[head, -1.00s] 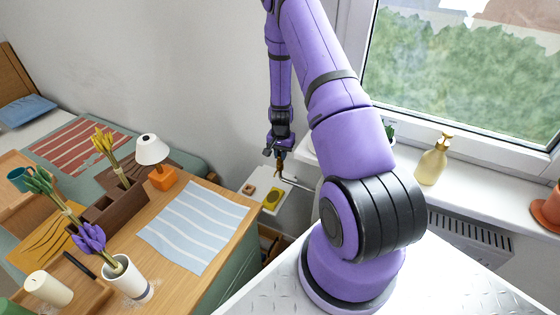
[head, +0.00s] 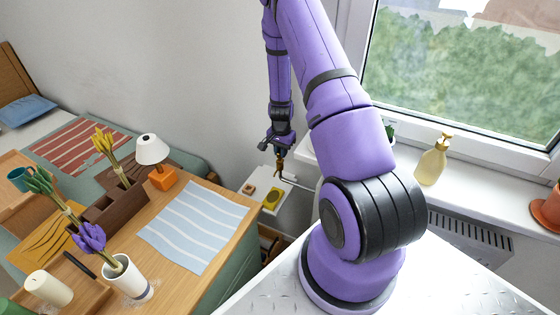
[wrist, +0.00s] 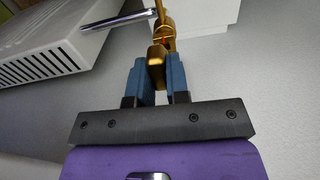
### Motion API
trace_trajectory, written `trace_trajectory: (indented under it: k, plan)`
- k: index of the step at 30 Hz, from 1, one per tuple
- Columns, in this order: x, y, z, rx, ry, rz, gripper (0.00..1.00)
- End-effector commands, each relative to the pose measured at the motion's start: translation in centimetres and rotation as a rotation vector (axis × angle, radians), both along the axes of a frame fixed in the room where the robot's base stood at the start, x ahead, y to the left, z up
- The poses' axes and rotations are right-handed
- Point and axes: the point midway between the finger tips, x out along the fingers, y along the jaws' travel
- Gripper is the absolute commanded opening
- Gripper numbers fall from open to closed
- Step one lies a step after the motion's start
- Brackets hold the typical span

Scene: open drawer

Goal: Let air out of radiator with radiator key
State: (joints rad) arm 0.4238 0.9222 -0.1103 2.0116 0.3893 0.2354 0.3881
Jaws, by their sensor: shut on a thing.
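My gripper (wrist: 160,82) is shut on a brass-coloured piece, the radiator key (wrist: 157,53), held between its two blue fingers. In the head view my gripper (head: 281,158) hangs down near the wall, with the small brass piece (head: 280,172) below it. In the wrist view the key's far end overlaps the end of a thin silver rod (wrist: 105,22) beside the radiator (wrist: 42,52). A little red shows there. I cannot tell whether the key is seated on a valve. The radiator's grille (head: 470,232) also shows under the window sill.
A gold bottle (head: 432,162) stands on the window sill. The wooden desk (head: 222,240) at the left is crowded with vases and a lamp (head: 153,150).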

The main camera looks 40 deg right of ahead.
Motion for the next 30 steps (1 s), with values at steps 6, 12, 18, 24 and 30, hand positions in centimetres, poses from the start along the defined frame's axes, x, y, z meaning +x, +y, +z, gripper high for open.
trace_trajectory:
  k: [6,12,18,24,30]
  plan:
    - [0.1,-0.1,1.0,-0.003,-0.004,0.0,0.0]
    - [0.2,-0.1,1.9,-0.004,-0.005,0.001,0.0]
    - [0.2,-0.1,2.7,-0.004,-0.007,0.001,0.0]
    - [0.2,-0.1,3.2,-0.004,-0.007,0.001,0.0]
    - [0.2,-0.1,3.2,-0.004,-0.006,0.001,0.0]
